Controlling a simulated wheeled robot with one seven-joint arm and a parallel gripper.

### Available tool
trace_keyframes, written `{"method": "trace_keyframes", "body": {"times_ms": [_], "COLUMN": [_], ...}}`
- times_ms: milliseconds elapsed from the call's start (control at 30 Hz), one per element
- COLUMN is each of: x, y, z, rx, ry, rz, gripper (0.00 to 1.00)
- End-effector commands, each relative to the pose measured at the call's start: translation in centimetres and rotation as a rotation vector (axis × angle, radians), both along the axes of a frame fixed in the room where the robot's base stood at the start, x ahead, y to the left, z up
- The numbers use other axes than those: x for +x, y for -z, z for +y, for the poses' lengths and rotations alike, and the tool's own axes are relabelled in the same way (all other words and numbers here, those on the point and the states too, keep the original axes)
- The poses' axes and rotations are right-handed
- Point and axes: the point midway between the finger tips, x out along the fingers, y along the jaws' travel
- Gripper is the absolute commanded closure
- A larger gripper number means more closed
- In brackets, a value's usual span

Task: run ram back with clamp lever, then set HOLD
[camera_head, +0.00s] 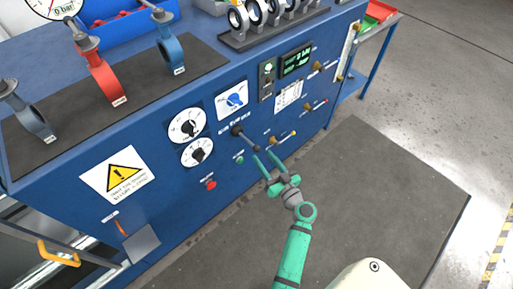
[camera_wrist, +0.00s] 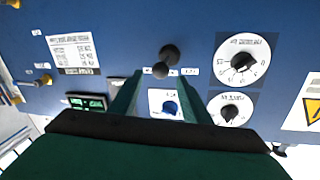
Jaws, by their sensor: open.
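The lever with a black ball knob (camera_head: 237,130) stands out from the blue panel front, below the blue selector (camera_head: 232,99). In the wrist view its ball (camera_wrist: 160,70) shows between and just past my fingertips, with small labels on either side that are too small to read. My gripper (camera_head: 264,156) is open and empty, close in front of the lever, with its fingers pointing at the panel. My fingers also show in the wrist view (camera_wrist: 159,80). I cannot tell whether a finger touches the lever.
Two white dials (camera_head: 187,126) sit left of the lever. A green button (camera_head: 239,160) and red button (camera_head: 211,184) are below. A display (camera_head: 297,61) and brass-coloured valves (camera_head: 270,140) are to the right. Butterfly valves (camera_head: 102,75) stand on top. The floor mat (camera_head: 375,190) is clear.

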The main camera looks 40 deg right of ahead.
Motion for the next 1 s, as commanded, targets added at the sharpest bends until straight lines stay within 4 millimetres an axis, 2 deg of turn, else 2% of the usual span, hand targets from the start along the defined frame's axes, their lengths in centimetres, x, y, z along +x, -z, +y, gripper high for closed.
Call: {"method": "trace_keyframes", "body": {"times_ms": [33,200,400,800,900,1000], "x": [1.0,3.8,5.9,6.5,6.5,6.5], "y": [-0.1,0.0,0.0,0.0,0.0,0.0], "z": [-0.2,-0.4,-0.7,-0.7,-0.7,-0.7], "rx": [-0.001,0.0,0.001,0.001,0.001,0.001], "ry": [-0.001,-0.001,0.0,0.001,0.001,0.001], "rz": [0.0,0.001,0.001,0.001,0.001,0.001], "gripper": [0.56,0.56,0.56,0.56,0.8,1.0]}}
